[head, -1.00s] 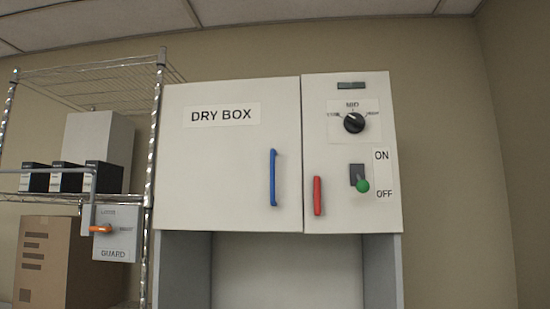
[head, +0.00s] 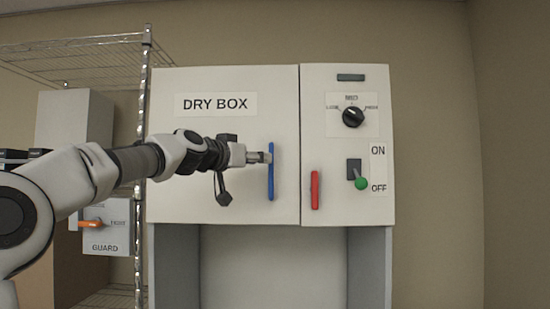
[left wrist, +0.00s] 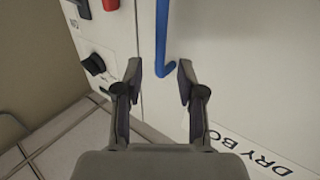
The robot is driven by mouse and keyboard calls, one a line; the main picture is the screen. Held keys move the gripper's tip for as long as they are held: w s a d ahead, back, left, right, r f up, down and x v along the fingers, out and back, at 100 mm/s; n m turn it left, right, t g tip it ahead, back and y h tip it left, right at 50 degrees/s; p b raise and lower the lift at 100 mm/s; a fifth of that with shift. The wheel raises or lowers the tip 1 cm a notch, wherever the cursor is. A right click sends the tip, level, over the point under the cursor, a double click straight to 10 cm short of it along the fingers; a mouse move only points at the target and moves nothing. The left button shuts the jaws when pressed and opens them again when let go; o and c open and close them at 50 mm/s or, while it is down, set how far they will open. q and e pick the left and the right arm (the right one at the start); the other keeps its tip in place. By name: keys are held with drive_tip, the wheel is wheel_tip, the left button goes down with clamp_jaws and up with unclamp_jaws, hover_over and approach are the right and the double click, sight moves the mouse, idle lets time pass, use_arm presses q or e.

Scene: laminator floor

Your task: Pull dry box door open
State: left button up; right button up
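The dry box door (head: 225,190) is a white panel with a DRY BOX label (head: 215,104); it looks shut, flush with the panel beside it. Its blue upright handle (head: 271,180) is near the door's right edge. My left gripper (head: 265,157) reaches in from the left, its tips at the handle's upper half. In the left wrist view the gripper (left wrist: 160,68) is open, and the blue handle (left wrist: 162,35) shows between the two fingertips in the picture. I cannot tell whether the fingers touch it. My right gripper is not in view.
Right of the door, the control panel has a red handle (head: 315,190), a black knob (head: 353,117) and a green-tipped switch (head: 361,183). A wire shelf (head: 141,110) and a GUARD box with an orange lever (head: 91,225) stand left, partly behind my left arm.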

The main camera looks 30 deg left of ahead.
use_arm(q)
drive_tip(key=w+p, duration=0.3)
drive_tip(key=w, duration=0.2)
drive_tip(key=shift+w+r, duration=0.15)
drive_tip(key=shift+w, duration=0.25)
drive_tip(key=shift+w+d+f, duration=0.15)
drive_tip(key=shift+w+f, duration=0.05)
drive_tip(key=shift+w, duration=0.3)
drive_tip(key=shift+s+r, duration=0.1)
drive_tip(key=shift+s, duration=0.15)
clamp_jaws()
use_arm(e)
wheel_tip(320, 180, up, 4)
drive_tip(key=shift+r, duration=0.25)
